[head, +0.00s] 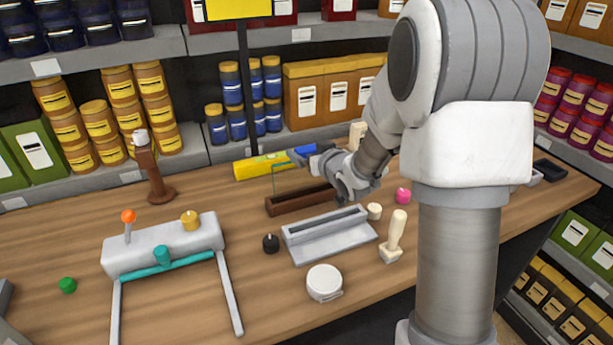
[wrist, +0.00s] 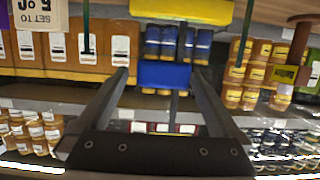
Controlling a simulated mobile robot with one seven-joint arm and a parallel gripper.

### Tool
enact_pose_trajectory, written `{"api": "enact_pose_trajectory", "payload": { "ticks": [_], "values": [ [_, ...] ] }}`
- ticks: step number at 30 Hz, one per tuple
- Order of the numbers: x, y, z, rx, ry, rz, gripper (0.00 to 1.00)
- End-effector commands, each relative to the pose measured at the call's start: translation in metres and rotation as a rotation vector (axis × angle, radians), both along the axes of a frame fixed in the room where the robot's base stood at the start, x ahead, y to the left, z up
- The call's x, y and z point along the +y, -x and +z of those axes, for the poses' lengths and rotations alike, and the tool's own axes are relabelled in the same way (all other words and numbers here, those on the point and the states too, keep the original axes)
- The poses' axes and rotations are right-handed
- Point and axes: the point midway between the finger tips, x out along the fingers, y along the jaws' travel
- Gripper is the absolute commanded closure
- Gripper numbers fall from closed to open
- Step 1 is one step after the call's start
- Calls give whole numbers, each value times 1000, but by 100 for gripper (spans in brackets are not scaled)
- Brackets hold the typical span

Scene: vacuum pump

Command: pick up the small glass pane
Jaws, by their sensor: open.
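The small glass pane (head: 287,179) shows in the head view as a thin, clear sheet with teal edges. It stands upright at the dark brown wooden block (head: 300,200); I cannot tell how its lower edge is seated. My gripper (head: 307,164) is at the pane's upper right, above the block, with its fingers pointing left. In the wrist view my gripper (wrist: 160,85) is open, with its two dark fingers apart. I cannot make out the pane between them, and whether they straddle it is unclear.
A blue block (head: 305,149) and a yellow bar (head: 258,166) lie behind the gripper. A grey slotted stand (head: 330,235), a black knob (head: 271,243) and a brown post (head: 155,170) stand around. A white pump frame (head: 165,248) is at left. Stocked shelves line the back.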

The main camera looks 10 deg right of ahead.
Motion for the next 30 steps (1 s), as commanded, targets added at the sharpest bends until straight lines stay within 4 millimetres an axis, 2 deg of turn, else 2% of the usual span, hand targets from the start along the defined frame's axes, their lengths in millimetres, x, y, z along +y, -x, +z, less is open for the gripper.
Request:
{"api": "enact_pose_trajectory", "payload": {
  "ticks": [4, 8, 17, 20, 30],
  "values": [
    [9, -21, -7, 1, 0, 3, 0],
    [11, -34, -11, 0, 1, 0, 0],
    [11, -39, -12, 0, 0, -1, 0],
    [11, -39, -12, 0, 0, -1, 14],
    [11, -39, -12, 0, 0, 0, 76]
  ]
}}
